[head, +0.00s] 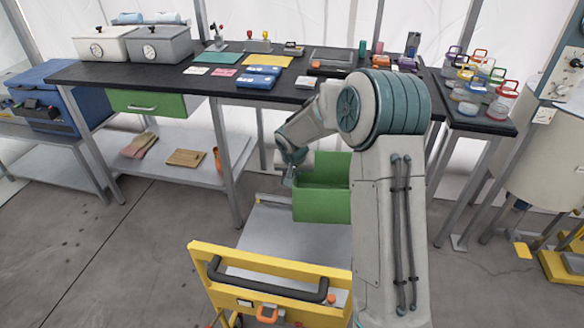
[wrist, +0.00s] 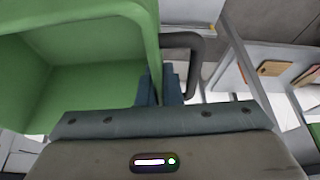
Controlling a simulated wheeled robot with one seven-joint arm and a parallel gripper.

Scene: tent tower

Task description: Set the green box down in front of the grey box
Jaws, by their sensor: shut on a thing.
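The green box (head: 322,205) is open-topped and hangs at or just above the grey-topped cart; I cannot tell whether it touches the cart. My gripper (head: 291,178) is at the box's left side. In the wrist view the green box (wrist: 95,75) fills the left, and my gripper's blue fingers (wrist: 163,88) are shut at its side, by a dark handle (wrist: 197,62). The exact contact is partly hidden. The grey box (head: 162,48) with a round dial stands on the far left of the black bench, right beside a paler box (head: 100,46) with a similar dial.
The black bench (head: 330,97) holds a teal mat (head: 216,57), blue cases (head: 262,76) and small tools. A strip of bench before the grey box is bare. A green drawer (head: 147,104) hangs below it. The yellow-railed cart (head: 265,262) stands in front. Lidded jars crowd the right side table (head: 480,122).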

